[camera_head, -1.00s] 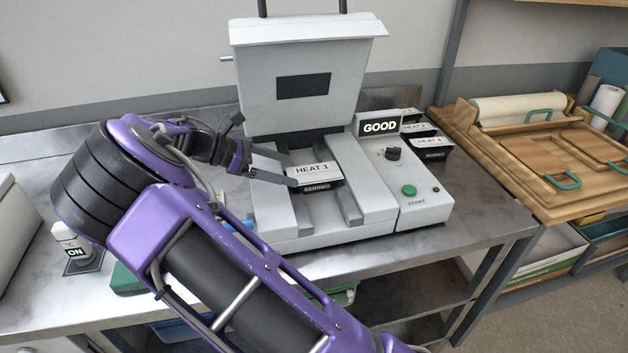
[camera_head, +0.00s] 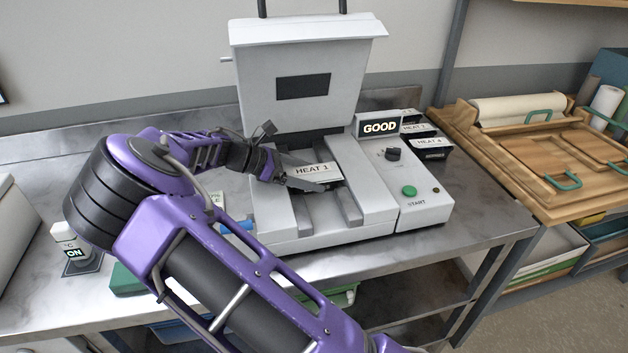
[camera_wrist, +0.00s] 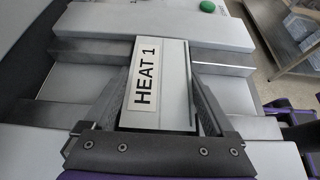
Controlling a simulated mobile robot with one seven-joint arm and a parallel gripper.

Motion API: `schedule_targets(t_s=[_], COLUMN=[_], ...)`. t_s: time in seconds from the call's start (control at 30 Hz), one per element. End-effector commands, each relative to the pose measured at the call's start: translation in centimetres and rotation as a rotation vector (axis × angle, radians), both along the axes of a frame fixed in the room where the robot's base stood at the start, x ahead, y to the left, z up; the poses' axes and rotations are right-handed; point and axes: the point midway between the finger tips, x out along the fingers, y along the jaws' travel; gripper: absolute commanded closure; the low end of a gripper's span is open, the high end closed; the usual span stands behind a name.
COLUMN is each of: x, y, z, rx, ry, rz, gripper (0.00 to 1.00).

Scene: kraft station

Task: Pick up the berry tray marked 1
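The berry tray marked 1 (camera_head: 316,170) is a pale box with a "HEAT 1" label, sitting in the channel of the open grey machine (camera_head: 375,205). My gripper (camera_head: 302,179) has come in from the left and its fingers lie along the tray, partly covering it. In the wrist view the tray (camera_wrist: 175,92) lies between the two dark fingers of my gripper (camera_wrist: 163,85), one on each side. The fingers look open around it; whether either touches it I cannot tell. The tray's lower front is largely hidden in the head view.
The machine's raised lid (camera_head: 300,85) stands behind the tray. A "GOOD" display (camera_head: 380,126) and green start button (camera_head: 409,191) are on its right. Other labelled trays (camera_head: 430,146) sit behind the panel. Low rails flank the channel. A wooden board unit (camera_head: 540,160) stands right.

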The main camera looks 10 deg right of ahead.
Motion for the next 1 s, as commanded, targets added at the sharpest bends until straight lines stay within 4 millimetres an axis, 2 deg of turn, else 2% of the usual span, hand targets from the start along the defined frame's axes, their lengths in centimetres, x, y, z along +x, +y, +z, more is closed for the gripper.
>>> schedule_targets(t_s=[0.03,0.3,0.37,0.53,0.63,1.0], x=[0.0,0.0,0.0,0.0,0.1,0.0], y=[0.0,0.0,0.0,0.0,0.0,0.0], z=[0.0,0.1,0.1,0.3,1.2,8.2], rx=[0.0,0.0,0.0,0.001,0.003,0.002], ry=[0.0,0.0,0.0,-0.001,-0.004,-0.003], rz=[0.0,0.001,0.001,0.0,0.0,0.001], gripper=[0.29,0.77,0.85,0.85,0.85,0.85])
